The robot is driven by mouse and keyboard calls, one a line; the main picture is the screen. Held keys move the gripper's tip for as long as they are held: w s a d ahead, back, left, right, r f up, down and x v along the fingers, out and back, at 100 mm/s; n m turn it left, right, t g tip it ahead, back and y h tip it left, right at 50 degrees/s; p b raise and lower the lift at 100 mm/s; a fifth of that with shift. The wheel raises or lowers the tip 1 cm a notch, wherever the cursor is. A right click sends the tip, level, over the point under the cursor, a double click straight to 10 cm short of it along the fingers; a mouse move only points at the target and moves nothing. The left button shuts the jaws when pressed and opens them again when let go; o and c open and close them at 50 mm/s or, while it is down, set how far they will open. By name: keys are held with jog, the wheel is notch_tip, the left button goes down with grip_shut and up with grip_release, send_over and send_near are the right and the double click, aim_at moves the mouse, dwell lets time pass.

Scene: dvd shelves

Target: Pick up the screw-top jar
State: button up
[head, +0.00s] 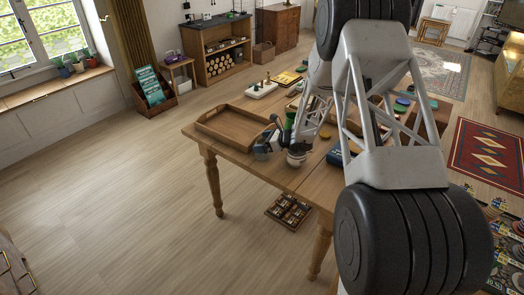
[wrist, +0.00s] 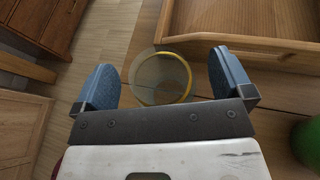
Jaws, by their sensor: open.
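In the wrist view a round, see-through jar (wrist: 160,78) with a yellow rim stands on the wooden table, seen from above. My gripper (wrist: 165,86) is open, with one blue-grey finger to the left of the jar and one to the right. Gaps show on both sides, and the jar's near edge comes close to the dark bar of my gripper. In the head view my gripper (head: 268,142) is over the table's near edge beside the tray. I cannot make out the jar there.
A wooden tray (head: 208,121) lies on the table (head: 231,157); its wall also shows at upper right in the wrist view (wrist: 240,42). A green object (wrist: 308,142) stands right of my gripper. Several small items crowd the table farther back. Open floor lies left of the table.

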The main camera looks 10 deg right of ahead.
jog(key=shift+w+a+f, duration=0.1)
jog(key=shift+a, duration=0.1)
jog(key=shift+c, duration=0.4)
jog(key=c, duration=1)
